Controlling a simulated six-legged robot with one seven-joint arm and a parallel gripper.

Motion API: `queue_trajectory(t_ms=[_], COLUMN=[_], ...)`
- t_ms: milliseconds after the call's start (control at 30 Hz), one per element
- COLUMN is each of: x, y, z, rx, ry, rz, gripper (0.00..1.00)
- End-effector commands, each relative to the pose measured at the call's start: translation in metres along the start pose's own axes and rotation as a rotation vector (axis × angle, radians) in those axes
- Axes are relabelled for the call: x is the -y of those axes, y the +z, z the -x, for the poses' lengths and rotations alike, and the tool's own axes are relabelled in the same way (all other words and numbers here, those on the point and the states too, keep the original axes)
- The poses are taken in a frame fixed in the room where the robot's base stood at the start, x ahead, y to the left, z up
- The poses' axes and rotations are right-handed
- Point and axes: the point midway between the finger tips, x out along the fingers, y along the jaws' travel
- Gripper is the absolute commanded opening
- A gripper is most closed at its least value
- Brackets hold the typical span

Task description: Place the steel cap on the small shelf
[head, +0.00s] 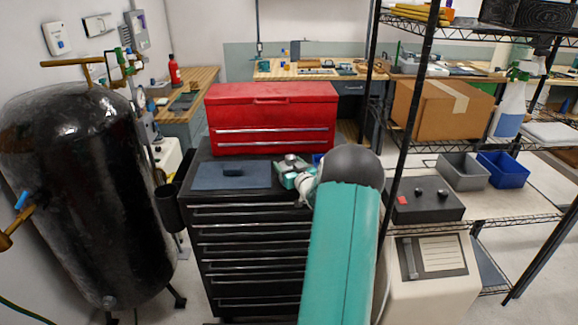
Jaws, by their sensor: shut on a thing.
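My gripper (290,172) shows small over the right part of the black tool cabinet's top, just beyond my large teal and grey arm. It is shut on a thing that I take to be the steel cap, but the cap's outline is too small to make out. My arm hides part of this area. I cannot pick out a small shelf for certain.
A red toolbox (270,115) stands behind on the black drawer cabinet (250,240). A black tank (85,190) stands left. At right a wire rack (530,220) holds a cardboard box (440,108), a grey bin (463,172), a blue bin (503,170) and a spray bottle (510,110).

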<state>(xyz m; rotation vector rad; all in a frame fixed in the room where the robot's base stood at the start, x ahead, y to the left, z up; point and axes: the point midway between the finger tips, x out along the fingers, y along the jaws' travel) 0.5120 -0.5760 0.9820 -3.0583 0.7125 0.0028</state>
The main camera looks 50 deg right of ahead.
Motion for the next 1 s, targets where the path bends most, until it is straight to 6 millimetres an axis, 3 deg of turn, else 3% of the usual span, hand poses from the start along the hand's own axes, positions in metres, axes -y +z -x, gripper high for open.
queue_trajectory(t_ms=[367,400,500,833,1000], x=[0.000,0.000,0.000,0.000,-0.001], y=[0.003,0.003,0.003,-0.001,0.000], z=[0.000,0.000,0.000,0.000,0.022], rx=[-0.003,-0.002,-0.002,-0.002,0.000], ry=[-0.001,0.000,0.000,0.000,0.001], rz=[0.002,0.002,0.001,0.002,0.002], gripper=[0.41,0.77,0.91,0.91,0.91])
